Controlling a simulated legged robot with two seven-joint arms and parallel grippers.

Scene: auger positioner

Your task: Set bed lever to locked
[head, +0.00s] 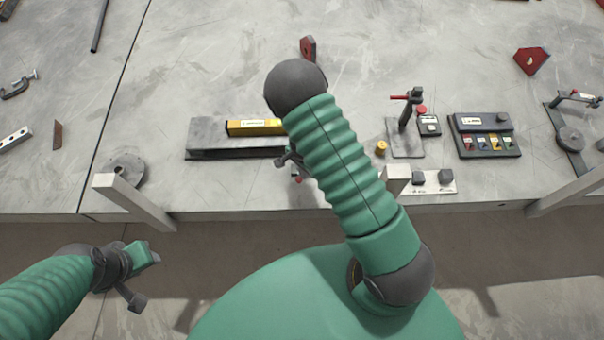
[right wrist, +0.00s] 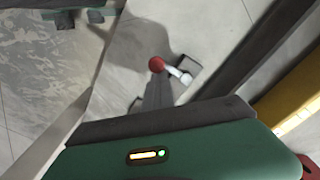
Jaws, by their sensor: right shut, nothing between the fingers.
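The bed lever shows in the right wrist view as a red ball knob (right wrist: 157,64) on a short pale metal arm, pivoting at a small dark block beside the bed. My right gripper (right wrist: 157,88) is shut and empty, with its dark fingers close to the knob; I cannot tell whether they touch. In the head view, my right gripper (head: 288,161) is mostly hidden by my own green arm at the right end of the grey bed (head: 222,146), and the lever is not clear. My left gripper (head: 138,268) is low at the left, off the table; its jaw opening is unclear.
A yellow level (head: 255,127) lies on the bed. To the right stand a post with a red handle (head: 407,98), a yellow knob (head: 381,148) and a dark case (head: 485,135). A round metal disc (head: 127,166) is left of the bed. The table behind is mostly clear.

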